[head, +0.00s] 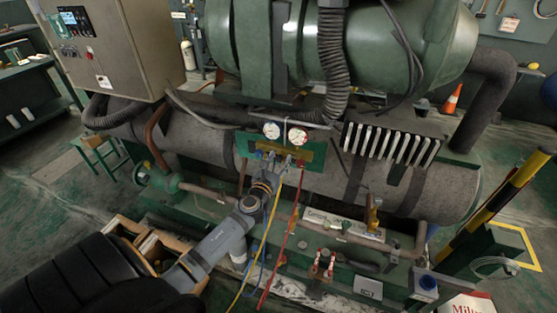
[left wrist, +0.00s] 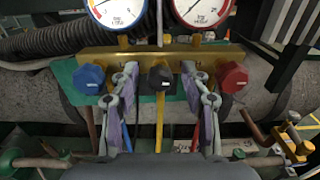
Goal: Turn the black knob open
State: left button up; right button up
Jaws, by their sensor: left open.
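The black knob (left wrist: 161,77) sits at the middle of the brass manifold (left wrist: 205,55) in the left wrist view. A blue knob (left wrist: 89,78) is to its left and a red knob (left wrist: 231,76) to its right. My left gripper (left wrist: 159,90) is open, with one finger on each side of the black knob; whether the fingers touch it I cannot tell. In the head view my left gripper (head: 280,161) is at the manifold's front, and the black knob is too small to make out there. My right gripper is not in view.
Two round gauges (head: 271,130) stand above the manifold. Yellow (head: 256,240) and red (head: 282,240) hoses hang below it. Grey insulated pipework (head: 390,180) lies behind. A control cabinet (head: 110,50) is at the upper left and a yellow-black bar (head: 500,200) at the right.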

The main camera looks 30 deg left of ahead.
pick_arm(q)
jog(key=c, duration=0.7)
grip_shut()
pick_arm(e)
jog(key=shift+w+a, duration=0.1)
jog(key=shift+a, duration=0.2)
pick_arm(q)
jog(key=shift+n, duration=0.3)
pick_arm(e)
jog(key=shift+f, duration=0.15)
pick_arm(q)
jog(key=n+b, duration=0.2)
jog(key=n, duration=0.2)
jog(key=shift+f+n, duration=0.15)
jog(key=shift+n, duration=0.25)
jog(key=n+b, duration=0.1)
jog(key=n, duration=0.3)
jog(key=shift+n+b, duration=0.3)
jog(key=shift+b, duration=0.1)
jog(key=n+b, duration=0.2)
jog(key=n, duration=0.3)
jog(key=n+b, duration=0.2)
jog(key=n, duration=0.3)
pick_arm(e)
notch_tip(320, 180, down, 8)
pick_arm(q)
jog(key=shift+b, duration=0.3)
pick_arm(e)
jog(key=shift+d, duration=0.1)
